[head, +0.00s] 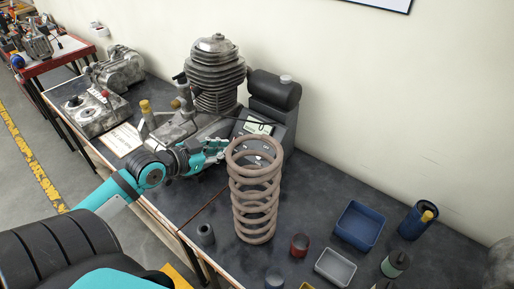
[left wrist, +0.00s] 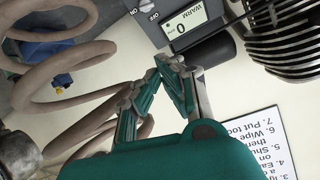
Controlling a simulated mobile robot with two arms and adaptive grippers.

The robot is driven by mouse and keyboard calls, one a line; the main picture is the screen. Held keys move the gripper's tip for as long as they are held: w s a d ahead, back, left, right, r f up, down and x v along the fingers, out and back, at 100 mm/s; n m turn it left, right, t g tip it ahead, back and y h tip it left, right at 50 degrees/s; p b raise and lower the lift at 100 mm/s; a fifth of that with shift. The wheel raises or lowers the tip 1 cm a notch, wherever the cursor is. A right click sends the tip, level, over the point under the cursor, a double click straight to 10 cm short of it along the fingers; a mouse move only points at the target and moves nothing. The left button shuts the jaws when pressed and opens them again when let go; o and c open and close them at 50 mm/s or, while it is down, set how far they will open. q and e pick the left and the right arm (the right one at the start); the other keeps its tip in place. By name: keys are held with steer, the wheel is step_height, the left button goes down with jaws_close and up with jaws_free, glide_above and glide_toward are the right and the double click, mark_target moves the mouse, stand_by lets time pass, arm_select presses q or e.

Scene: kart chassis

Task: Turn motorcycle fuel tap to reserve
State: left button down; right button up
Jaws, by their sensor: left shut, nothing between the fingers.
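I cannot make out a fuel tap for certain. A small upright fitting with a brass-yellow top (head: 146,106) stands at the left of the finned engine (head: 216,78) in the head view, and it may be the tap. My left gripper (head: 218,148) is in front of the engine, just left of the big coil spring (head: 256,205). In the left wrist view its fingers (left wrist: 172,70) come together at the tips with nothing between them. Beyond them is a grey device with a display (left wrist: 182,28). My right gripper is not in view.
The spring (left wrist: 60,95) stands close beside my left gripper. A blue bin (head: 360,226), a grey tray (head: 335,267) and several small containers occupy the right of the dark bench (head: 330,185). A wall runs behind.

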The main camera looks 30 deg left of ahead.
arm_select(q)
steer(key=p+x, duration=0.3)
steer(key=x, duration=1.7)
steer(key=shift+w+a+f, duration=0.1)
steer(key=shift+a+f, duration=0.05)
steer(key=shift+f, duration=0.05)
steer(key=shift+s+a+f+p, duration=0.2)
steer(key=shift+s+f, duration=0.25)
steer(key=shift+f, duration=0.05)
steer(key=shift+s+a+f+p, duration=0.15)
steer(key=shift+s+a+f, duration=0.05)
steer(key=shift+s+f, duration=0.3)
steer(key=shift+s+a+f, duration=0.25)
steer(key=shift+s+f, duration=0.1)
steer(key=shift+s, duration=0.15)
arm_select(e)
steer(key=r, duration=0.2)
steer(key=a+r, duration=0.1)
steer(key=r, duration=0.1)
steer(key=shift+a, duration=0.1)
arm_select(q)
steer(key=shift+w, duration=0.1)
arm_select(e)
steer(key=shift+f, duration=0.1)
arm_select(q)
steer(key=shift+d+f, duration=0.1)
steer(key=shift+d, duration=0.05)
